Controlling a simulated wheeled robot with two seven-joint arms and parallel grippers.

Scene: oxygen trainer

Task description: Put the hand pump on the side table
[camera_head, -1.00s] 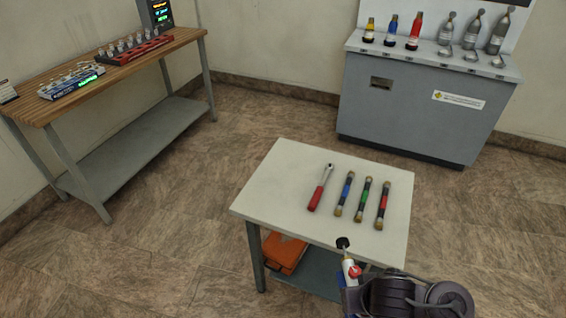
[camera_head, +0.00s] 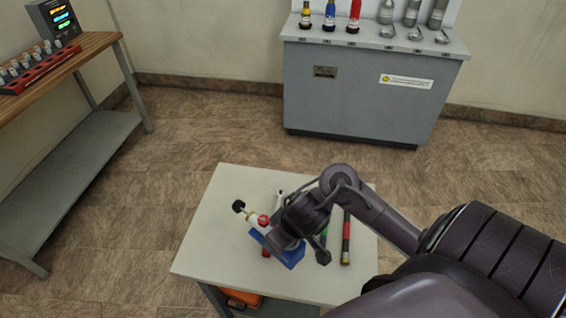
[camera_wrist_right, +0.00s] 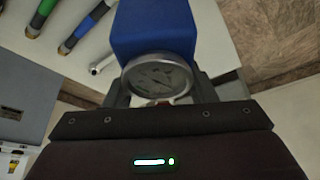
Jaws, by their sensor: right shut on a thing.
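The hand pump has a blue body (camera_head: 291,256), a red part and a black knob (camera_head: 239,206). It is over the left half of the side table (camera_head: 212,230), and I cannot tell whether it touches the top. My right gripper (camera_head: 274,240) is shut on the hand pump. In the right wrist view, the pump's blue body (camera_wrist_right: 154,28) and round gauge (camera_wrist_right: 157,76) sit between the fingers of the gripper (camera_wrist_right: 157,97). My left gripper is not in view.
A ratchet wrench (camera_head: 281,193) and several banded hoses, including a red-banded one (camera_head: 346,238), lie on the table, partly hidden by my right arm. The table's left part is bare. A grey cabinet (camera_head: 360,95) and wooden bench (camera_head: 95,48) stand behind.

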